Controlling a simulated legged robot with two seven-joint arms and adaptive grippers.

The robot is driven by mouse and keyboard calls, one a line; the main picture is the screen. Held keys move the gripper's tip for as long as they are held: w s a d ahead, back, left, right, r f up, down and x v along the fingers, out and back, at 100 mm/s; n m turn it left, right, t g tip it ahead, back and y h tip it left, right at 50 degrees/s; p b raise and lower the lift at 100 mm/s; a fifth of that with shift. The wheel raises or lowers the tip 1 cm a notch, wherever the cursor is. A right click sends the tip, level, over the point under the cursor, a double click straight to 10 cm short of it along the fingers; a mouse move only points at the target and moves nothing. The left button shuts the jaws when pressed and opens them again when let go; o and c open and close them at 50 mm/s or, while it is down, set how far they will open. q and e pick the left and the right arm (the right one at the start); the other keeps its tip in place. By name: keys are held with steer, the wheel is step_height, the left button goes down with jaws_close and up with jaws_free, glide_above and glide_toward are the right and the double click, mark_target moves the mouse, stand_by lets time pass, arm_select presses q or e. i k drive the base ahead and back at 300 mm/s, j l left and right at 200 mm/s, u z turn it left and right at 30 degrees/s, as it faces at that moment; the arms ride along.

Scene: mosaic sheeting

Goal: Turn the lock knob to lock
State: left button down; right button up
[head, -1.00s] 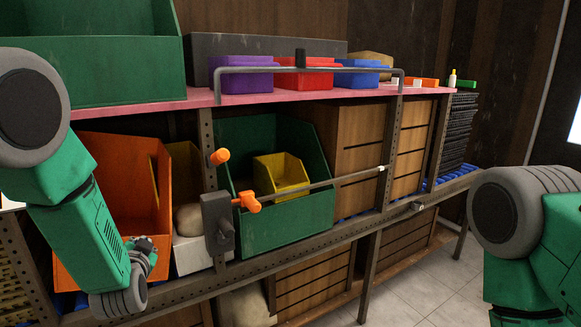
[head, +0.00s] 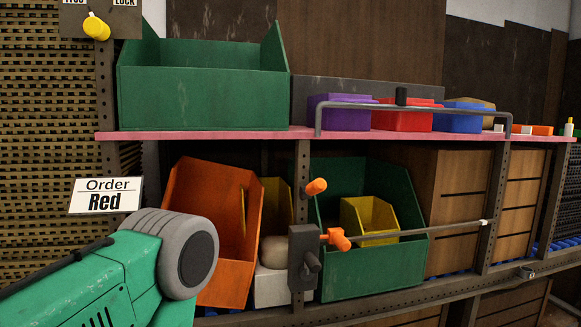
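The knob's grip hangs below the labels, tilted slightly to the right. My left arm comes in at the lower left, below the knob and well apart from it. Neither gripper is in view.
A sign (head: 106,195) reads Order Red. Shelving holds a large green bin (head: 200,98), an orange bin (head: 214,230), and purple, red and blue boxes (head: 462,122). A grey box (head: 303,258) with an orange handle (head: 338,238) and rod is mounted on a post, beneath an orange peg (head: 316,186).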

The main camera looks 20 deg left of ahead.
mark_target(94, 27)
steer(key=u, duration=0.4)
steer(key=j+u, duration=0.1)
steer(key=u, duration=0.65)
steer(key=i+u, duration=0.1)
steer(key=u, duration=0.3)
